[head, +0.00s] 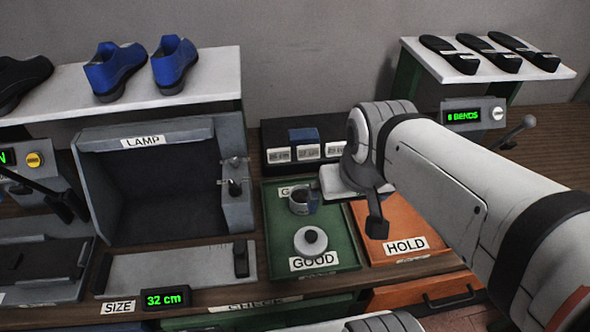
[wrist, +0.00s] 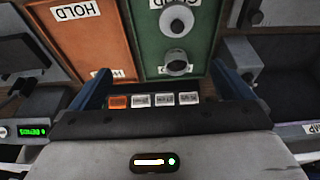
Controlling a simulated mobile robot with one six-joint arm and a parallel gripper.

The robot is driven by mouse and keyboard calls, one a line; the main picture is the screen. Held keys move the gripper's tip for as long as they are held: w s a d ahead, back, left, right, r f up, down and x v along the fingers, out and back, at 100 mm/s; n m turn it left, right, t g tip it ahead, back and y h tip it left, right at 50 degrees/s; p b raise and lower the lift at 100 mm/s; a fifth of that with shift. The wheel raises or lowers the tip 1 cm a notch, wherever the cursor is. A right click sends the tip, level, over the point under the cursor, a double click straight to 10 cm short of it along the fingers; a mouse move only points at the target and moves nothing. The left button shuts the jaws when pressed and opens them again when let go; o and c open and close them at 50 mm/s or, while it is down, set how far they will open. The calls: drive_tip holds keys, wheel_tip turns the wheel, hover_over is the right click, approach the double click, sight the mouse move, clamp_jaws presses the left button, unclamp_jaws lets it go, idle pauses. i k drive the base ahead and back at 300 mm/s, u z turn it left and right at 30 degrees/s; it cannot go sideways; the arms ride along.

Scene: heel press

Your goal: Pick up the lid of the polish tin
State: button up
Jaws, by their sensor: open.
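A pale round lid with a dark knob (head: 310,241) lies on the green tray (head: 345,262), just behind its front GOOD label. It also shows in the wrist view (wrist: 177,19), near the top edge. Behind it on the same tray stands a small grey round tin (head: 298,203); it also shows in the wrist view (wrist: 178,64). The lid and the tin are apart. My gripper (wrist: 161,70) is open and empty, with its blue fingers spread wide. In the wrist view the tin appears between the fingertips and the lid beyond them. My arm's end hides the tray's back right part in the head view.
An orange HOLD tray (head: 425,255) adjoins the green tray on the right. A black rack with small labelled cards (head: 278,156) stands behind. The LAMP box (head: 165,190) stands at left. Shoes (head: 175,62) sit on a raised shelf; black soles (head: 490,55) lie at right.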

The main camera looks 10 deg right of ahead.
sight(311, 242)
drive_tip(key=u, duration=0.1)
drive_tip(key=k, duration=0.5)
drive_tip(key=z, duration=1.45)
drive_tip(key=k, duration=1.2)
drive_tip(key=u, duration=1.2)
drive_tip(key=i, duration=1)
drive_tip(key=u, duration=0.05)
